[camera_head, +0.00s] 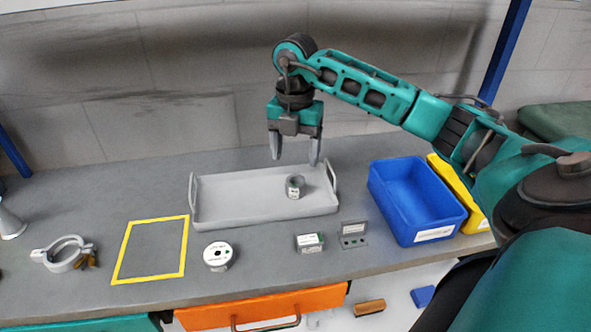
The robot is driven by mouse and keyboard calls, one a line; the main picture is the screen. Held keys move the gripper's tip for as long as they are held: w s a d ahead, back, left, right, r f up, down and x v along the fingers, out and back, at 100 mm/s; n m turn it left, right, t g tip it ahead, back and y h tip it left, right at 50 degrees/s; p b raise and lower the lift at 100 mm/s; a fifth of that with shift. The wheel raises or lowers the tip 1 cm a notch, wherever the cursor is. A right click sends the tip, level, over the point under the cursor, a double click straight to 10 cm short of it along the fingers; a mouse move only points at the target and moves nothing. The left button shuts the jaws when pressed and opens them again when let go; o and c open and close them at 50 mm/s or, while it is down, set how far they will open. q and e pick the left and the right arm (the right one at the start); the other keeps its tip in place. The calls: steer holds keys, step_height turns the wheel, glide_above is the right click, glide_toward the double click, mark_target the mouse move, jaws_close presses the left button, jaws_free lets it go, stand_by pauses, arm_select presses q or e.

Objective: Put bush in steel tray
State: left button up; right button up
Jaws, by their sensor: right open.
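A small grey metal bush (295,187), a short hollow cylinder, stands inside the steel tray (240,217), right of the tray's middle. The tray is light grey and shallow, with a raised handle at each end, and sits at the back of the bench. My right gripper (295,163) hangs over the tray, pointing down, with its fingers apart and nothing between them. It appears above the bush and clear of it. My left gripper is out of view.
A blue bin (418,240) and a yellow bin (476,222) stand at the right. A white spool (218,256), a small box (309,243) and a grey block with holes (353,235) lie in front of the tray. A metal clamp (63,254) lies left of the yellow-outlined area (185,232).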

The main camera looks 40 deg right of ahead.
steer(key=shift+r, duration=1.85)
steer(key=shift+s+f, duration=0.1)
